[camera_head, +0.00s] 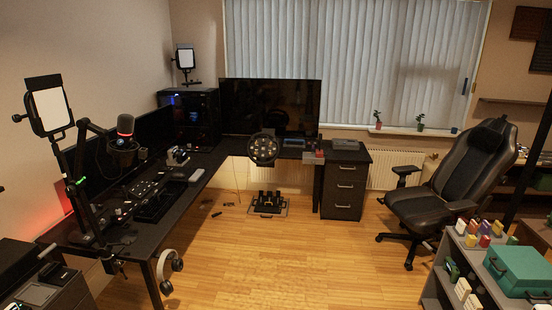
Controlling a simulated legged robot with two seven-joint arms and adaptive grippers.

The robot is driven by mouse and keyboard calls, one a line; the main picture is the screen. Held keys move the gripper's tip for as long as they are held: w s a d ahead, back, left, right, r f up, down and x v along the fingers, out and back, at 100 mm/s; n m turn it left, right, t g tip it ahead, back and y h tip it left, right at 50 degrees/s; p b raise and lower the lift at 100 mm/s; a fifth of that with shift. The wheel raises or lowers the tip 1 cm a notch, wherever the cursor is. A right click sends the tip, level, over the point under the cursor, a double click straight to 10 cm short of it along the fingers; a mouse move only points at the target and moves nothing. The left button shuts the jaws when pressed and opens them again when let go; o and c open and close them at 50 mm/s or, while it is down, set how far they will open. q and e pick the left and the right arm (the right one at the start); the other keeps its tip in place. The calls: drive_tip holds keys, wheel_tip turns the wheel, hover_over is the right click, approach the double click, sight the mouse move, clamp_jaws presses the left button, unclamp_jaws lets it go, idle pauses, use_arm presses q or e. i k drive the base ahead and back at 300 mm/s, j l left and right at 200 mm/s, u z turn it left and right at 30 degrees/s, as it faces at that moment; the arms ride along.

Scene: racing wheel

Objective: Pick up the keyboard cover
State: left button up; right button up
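I cannot single out the keyboard cover at this distance. A dark keyboard-like shape (157,206) lies on the left arm of the black L-shaped desk (190,192), among other dark gear. Whether a cover lies on it is too small and dark to tell. Neither of my grippers is in view.
A microphone (125,126) on a boom arm and a light panel (48,110) stand over the desk's near left. Headphones (169,270) hang at its near end. An office chair (455,180) and a shelf with a green case (521,270) are right. The middle wooden floor (300,265) is clear.

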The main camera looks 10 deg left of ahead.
sight(153, 212)
drive_tip(key=i+u, duration=0.2)
drive_tip(key=i, duration=0.55)
drive_tip(key=i+u, duration=0.2)
drive_tip(key=i, duration=0.55)
drive_tip(key=i+l+u, duration=0.15)
drive_tip(key=i, duration=0.6)
drive_tip(key=i+u, duration=0.15)
drive_tip(key=i, duration=0.6)
drive_tip(key=i+l+u, duration=0.15)
drive_tip(key=i, duration=0.55)
